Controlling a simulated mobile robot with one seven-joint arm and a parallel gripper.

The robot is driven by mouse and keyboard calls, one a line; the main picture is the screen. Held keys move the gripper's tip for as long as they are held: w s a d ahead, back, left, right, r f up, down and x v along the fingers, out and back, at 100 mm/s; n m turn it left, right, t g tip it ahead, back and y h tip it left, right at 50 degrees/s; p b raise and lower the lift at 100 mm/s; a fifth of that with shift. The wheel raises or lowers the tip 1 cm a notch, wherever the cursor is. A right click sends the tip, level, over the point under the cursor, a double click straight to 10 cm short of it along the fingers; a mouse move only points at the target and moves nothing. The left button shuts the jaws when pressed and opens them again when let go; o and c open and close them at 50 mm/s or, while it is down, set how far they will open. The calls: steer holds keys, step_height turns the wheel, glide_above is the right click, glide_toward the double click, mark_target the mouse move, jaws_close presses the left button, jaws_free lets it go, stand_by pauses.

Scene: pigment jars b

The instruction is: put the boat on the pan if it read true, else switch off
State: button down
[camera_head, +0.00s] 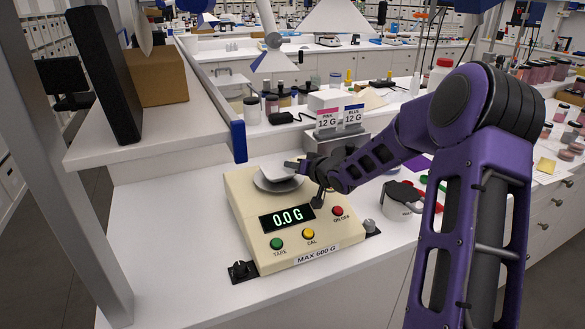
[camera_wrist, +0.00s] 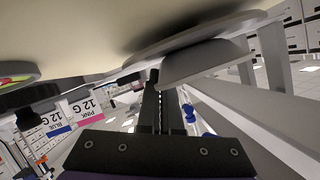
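The cream balance (camera_head: 290,235) stands on the white bench and its lit display (camera_head: 287,218) reads 0.0 G. The white boat (camera_head: 277,172) is at its round grey pan (camera_head: 278,184). In the wrist view, which is upside down, the boat (camera_wrist: 205,62) lies close against the pan (camera_wrist: 200,35); I cannot tell whether they touch. My gripper (camera_head: 301,167) is at the boat's right side. Its fingers (camera_wrist: 155,78) are close together at the boat's edge; whether they pinch it is unclear. The red ON/OFF button (camera_head: 338,211) is at the balance's front right.
Green TARE (camera_head: 277,244) and yellow CAL (camera_head: 308,234) buttons sit on the front. Blocks marked PINK 12 G (camera_head: 327,117) and BLUE 12 G (camera_head: 353,115) stand behind. A lidded grey container (camera_head: 400,203) is to the right. The bench left of the balance is clear.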

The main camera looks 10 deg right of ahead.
steer(key=shift+f, duration=0.1)
steer(key=c, duration=1.1)
jaws_free()
steer(key=shift+r, duration=0.2)
steer(key=shift+s+d+r, duration=0.1)
steer(key=shift+s+d, duration=0.05)
steer(key=shift+s, duration=0.05)
steer(key=p+v, duration=0.2)
steer(key=v, duration=0.9)
steer(key=shift+s, duration=0.25)
steer(key=shift+w+d, duration=0.1)
steer(key=shift+w, duration=0.05)
